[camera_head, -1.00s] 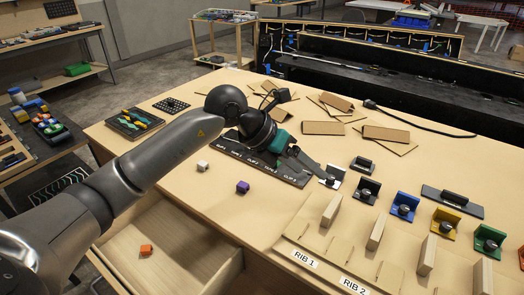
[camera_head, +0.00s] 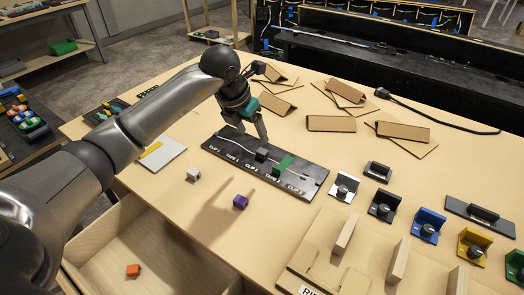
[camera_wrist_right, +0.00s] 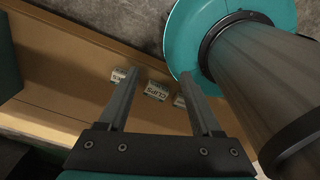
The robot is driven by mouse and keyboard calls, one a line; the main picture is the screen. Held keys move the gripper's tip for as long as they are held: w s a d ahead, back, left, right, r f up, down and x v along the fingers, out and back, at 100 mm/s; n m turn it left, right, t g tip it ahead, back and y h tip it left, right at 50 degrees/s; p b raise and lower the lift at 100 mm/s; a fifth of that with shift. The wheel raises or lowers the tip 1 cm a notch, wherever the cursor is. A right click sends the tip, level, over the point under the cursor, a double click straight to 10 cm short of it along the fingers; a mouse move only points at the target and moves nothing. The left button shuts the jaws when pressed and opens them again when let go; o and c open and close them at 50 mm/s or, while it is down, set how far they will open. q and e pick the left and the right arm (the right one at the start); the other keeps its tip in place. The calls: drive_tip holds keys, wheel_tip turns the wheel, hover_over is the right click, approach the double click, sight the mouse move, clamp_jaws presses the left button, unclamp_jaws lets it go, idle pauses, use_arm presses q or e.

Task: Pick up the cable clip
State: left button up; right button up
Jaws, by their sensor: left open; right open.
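A black board (camera_head: 222,153) with CLIP and TAPE labels lies on the table, with a grey block (camera_head: 262,154) and a green block (camera_head: 283,166) on it along a pale strand. A white cube (camera_head: 193,175) and a purple cube (camera_head: 241,202) sit on the table in front, and an orange cube (camera_head: 133,271) lies in the open drawer. I cannot tell which small piece is the cable clip. My left gripper (camera_head: 252,134) is open and empty, pointing down above the board's far side. My right gripper (camera_wrist_right: 158,76) is open and empty in the right wrist view.
Coloured brackets, such as the blue one (camera_head: 428,226), and wooden ribs (camera_head: 345,233) stand at right. Cardboard pieces (camera_head: 331,124) and a black cable (camera_head: 440,118) lie behind. White labels reading CLIPS (camera_wrist_right: 157,91) show beyond my right fingers.

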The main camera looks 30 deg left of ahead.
use_arm(q)
hover_over(261, 152)
drive_tip(key=s, duration=0.3)
drive_tip(key=f, duration=0.4)
drive_tip(key=shift+w+a+f, duration=0.1)
drive_tip(key=shift+w+a, duration=0.05)
drive_tip(key=shift+w, duration=0.1)
drive_tip(key=shift+w+f, duration=0.1)
drive_tip(key=shift+f, duration=0.25)
drive_tip(key=x, duration=0.5)
use_arm(e)
drive_tip(key=shift+w+a, duration=0.3)
drive_tip(key=shift+w, duration=0.25)
use_arm(q)
drive_tip(key=c, duration=0.7)
clamp_jaws()
use_arm(e)
drive_tip(key=shift+s+d, duration=0.2)
drive_tip(key=shift+d, duration=0.1)
